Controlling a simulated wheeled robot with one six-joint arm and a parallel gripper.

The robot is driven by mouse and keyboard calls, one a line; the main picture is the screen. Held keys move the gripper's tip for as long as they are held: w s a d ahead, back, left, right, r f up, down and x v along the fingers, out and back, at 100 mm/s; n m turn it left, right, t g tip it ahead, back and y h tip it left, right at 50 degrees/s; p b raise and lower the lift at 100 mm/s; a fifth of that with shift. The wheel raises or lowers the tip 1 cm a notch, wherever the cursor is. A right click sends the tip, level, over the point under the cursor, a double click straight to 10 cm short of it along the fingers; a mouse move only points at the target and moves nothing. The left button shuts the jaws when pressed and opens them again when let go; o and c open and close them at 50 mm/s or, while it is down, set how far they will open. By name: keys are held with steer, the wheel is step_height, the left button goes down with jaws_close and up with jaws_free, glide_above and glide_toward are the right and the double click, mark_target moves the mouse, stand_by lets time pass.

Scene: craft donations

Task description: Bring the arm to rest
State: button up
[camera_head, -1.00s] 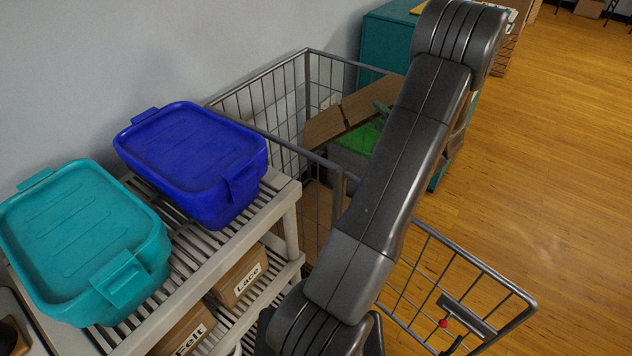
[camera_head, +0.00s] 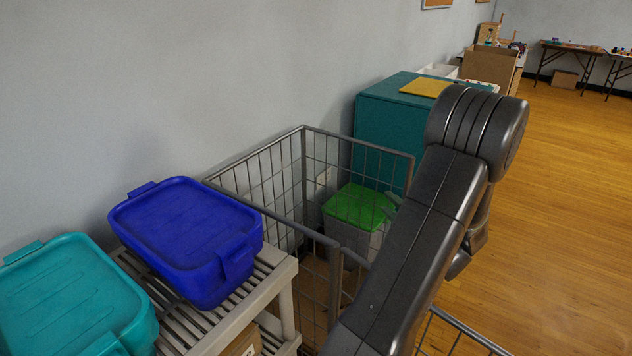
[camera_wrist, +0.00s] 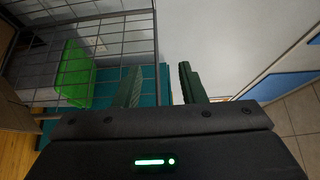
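My arm reaches up from the bottom of the head view and bends at a dark elbow at the right. My gripper (camera_wrist: 160,85) shows in the wrist view with two green fingers apart and nothing between them. In the head view it is mostly hidden behind my arm; only what looks like a greenish fingertip shows beside the wire cage (camera_head: 305,130). The cage also shows in the wrist view (camera_wrist: 100,18). Inside or behind its mesh stands a grey bin with a bright green top (camera_head: 352,203).
A slatted shelf (camera_head: 272,287) at lower left carries a blue lidded tub (camera_head: 185,235) and a teal lidded tub (camera_head: 70,295). A teal cabinet (camera_head: 385,125) with a yellow sheet (camera_head: 425,87) stands beyond the cage. Wooden floor (camera_head: 560,220) at right is clear.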

steer(key=w+a+r+p, duration=0.2)
steer(key=w+a, duration=0.3)
steer(key=w, duration=0.6)
steer(key=shift+w+a+r, duration=0.25)
steer(key=shift+w+r, duration=0.05)
steer(key=shift+r, duration=0.35)
